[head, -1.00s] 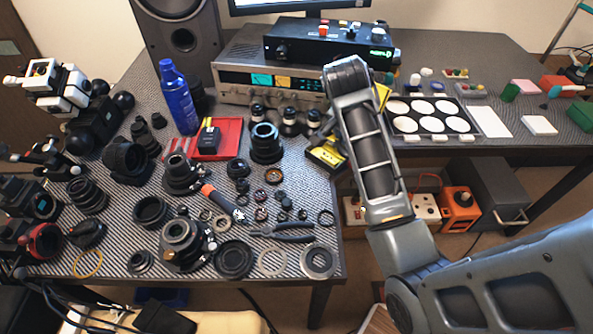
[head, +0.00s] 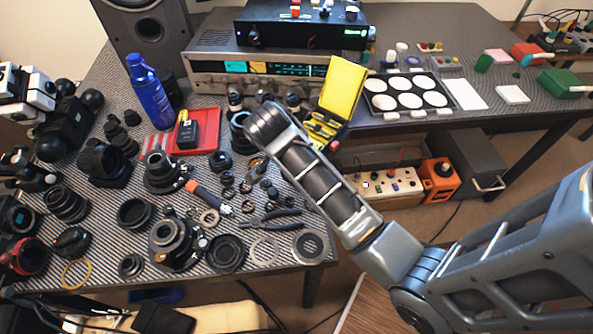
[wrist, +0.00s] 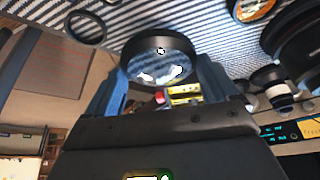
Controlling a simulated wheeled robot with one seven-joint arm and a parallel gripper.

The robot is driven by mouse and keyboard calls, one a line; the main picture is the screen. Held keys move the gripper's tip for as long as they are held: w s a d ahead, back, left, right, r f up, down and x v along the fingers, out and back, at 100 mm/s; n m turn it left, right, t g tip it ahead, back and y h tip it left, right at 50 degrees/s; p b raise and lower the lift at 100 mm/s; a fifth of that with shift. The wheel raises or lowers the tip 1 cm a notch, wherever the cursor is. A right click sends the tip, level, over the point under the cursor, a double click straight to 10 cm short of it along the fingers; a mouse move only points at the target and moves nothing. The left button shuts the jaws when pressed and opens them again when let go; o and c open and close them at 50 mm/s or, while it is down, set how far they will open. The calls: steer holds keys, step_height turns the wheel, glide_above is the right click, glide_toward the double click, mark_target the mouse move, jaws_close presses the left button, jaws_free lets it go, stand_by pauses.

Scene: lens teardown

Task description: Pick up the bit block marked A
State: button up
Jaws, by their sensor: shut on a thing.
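My gripper (wrist: 162,72) shows in the wrist view with its two blue-grey fingers on either side of a round black-rimmed piece (wrist: 160,42) with a shiny, glass-like face. The jaws are shut on this piece, and the patterned table top lies behind it. In the head view my own arm hides the fingertips and the held piece. A yellow case (head: 342,88) with its lid up stands right of my wrist, with small items in its lower part. Yellow and red parts (wrist: 184,95) show between the fingers in the wrist view. I cannot make out a letter A on any block.
Lens parts crowd the table on the left, with pliers (head: 272,217) near the front edge. The silver receiver (head: 215,72) is at the back.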

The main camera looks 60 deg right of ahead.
steer(key=shift+f, duration=1.85)
steer(key=shift+f, duration=0.15)
steer(key=o, duration=1)
steer(key=v, duration=1.2)
steer(key=shift+r, duration=0.25)
